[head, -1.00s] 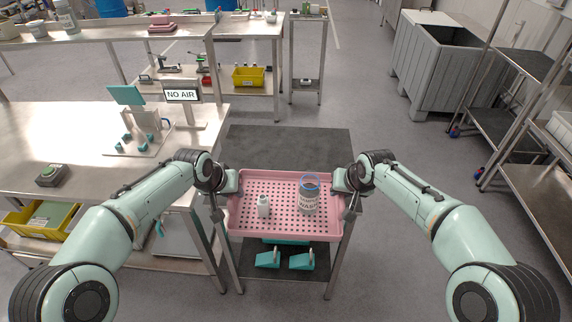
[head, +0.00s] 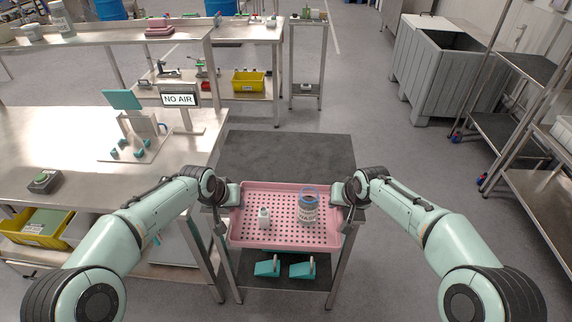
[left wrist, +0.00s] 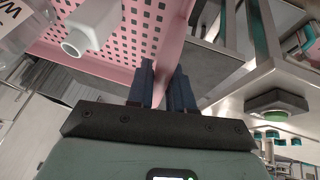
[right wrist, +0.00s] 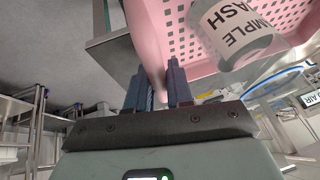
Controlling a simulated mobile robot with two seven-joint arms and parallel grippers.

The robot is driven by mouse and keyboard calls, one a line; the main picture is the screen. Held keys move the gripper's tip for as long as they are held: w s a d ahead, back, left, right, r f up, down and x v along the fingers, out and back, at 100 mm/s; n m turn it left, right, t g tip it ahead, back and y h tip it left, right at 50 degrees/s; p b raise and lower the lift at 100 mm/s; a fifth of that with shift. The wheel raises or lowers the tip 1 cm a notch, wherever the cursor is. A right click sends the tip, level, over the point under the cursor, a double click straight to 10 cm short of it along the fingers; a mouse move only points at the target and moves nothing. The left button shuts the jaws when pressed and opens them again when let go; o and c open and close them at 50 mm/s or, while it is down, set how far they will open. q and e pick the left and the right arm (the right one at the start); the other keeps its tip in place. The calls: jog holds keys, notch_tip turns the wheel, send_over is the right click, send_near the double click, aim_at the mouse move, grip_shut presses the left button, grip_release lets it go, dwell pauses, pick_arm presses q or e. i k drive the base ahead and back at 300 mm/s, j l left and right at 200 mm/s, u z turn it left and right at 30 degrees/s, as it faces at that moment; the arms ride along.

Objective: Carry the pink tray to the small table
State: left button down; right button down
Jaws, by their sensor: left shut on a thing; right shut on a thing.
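The pink tray (head: 285,240), a shallow perforated tray, is level in front of me. The pink rim shows at the jaws in the right wrist view (right wrist: 147,42). A small dark-topped table (head: 285,153) lies beneath and beyond the tray. I cannot tell whether the tray touches it.
A steel workbench with a NO AIR sign (head: 180,99) stands close on the left. Teal parts (head: 267,268) lie on the dark table's lower shelf. A narrow stand (head: 307,60) is at the back. A grey bin (head: 440,75) and steel racks (head: 510,130) are right; floor between is clear.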

aim_at(286, 167)
jog(key=i, duration=0.9)
